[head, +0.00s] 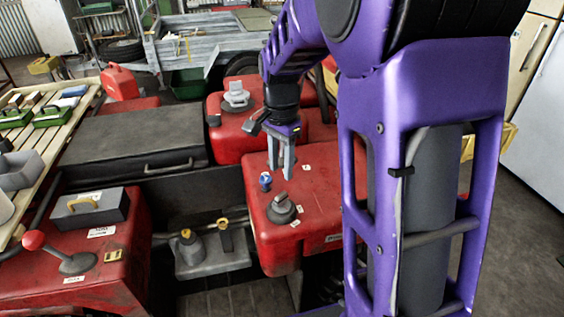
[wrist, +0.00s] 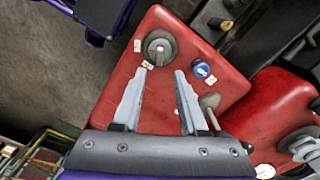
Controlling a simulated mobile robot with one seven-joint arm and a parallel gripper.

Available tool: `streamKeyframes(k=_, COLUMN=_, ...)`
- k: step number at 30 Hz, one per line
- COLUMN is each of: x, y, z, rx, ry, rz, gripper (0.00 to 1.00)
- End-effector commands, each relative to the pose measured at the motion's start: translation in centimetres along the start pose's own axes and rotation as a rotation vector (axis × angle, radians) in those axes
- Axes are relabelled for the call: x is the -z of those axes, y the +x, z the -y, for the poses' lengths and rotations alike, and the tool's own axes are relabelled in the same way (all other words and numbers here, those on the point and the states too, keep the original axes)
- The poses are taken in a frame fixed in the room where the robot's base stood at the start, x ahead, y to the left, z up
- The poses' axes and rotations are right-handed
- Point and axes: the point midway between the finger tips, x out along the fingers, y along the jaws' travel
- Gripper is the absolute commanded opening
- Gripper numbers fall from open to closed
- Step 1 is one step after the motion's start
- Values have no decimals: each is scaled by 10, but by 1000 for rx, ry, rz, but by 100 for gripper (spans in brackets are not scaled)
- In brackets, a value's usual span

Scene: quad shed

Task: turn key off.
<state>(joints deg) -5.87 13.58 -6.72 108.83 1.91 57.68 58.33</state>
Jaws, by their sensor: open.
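A small blue key-like knob (head: 265,180) stands on top of the red housing (head: 320,205) in front of me. In the wrist view the blue knob (wrist: 201,69) has a white mark on its face and sits just beyond and right of the right fingertip. My gripper (head: 280,172) points down above the housing, open and empty. In the wrist view my gripper's fingers (wrist: 160,70) are apart, with clear red surface between them. I cannot tell whether the blue knob is turned on or off.
A round grey knob (head: 281,208) stands close to the blue one, just beyond the fingertips in the wrist view. A short grey lever (wrist: 209,101) is beside the right finger. A red-balled lever (head: 33,240) stands at left. Small tags dot the housing.

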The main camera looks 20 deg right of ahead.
Motion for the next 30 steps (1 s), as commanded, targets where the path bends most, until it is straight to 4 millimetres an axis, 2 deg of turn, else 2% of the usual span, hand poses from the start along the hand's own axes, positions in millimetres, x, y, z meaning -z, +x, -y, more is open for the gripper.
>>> streamKeyframes(k=1, x=0, y=11, z=0, rx=-1, ry=0, rz=0, gripper=42)
streamKeyframes(k=3, x=0, y=20, z=0, rx=-1, ry=0, rz=0, gripper=42)
streamKeyframes(k=18, x=0, y=77, z=0, rx=-1, ry=0, rz=0, gripper=42)
streamKeyframes(k=24, x=0, y=89, z=0, rx=-2, ry=0, rz=1, gripper=42)
streamKeyframes(k=30, x=0, y=92, z=0, rx=0, ry=0, rz=0, gripper=42)
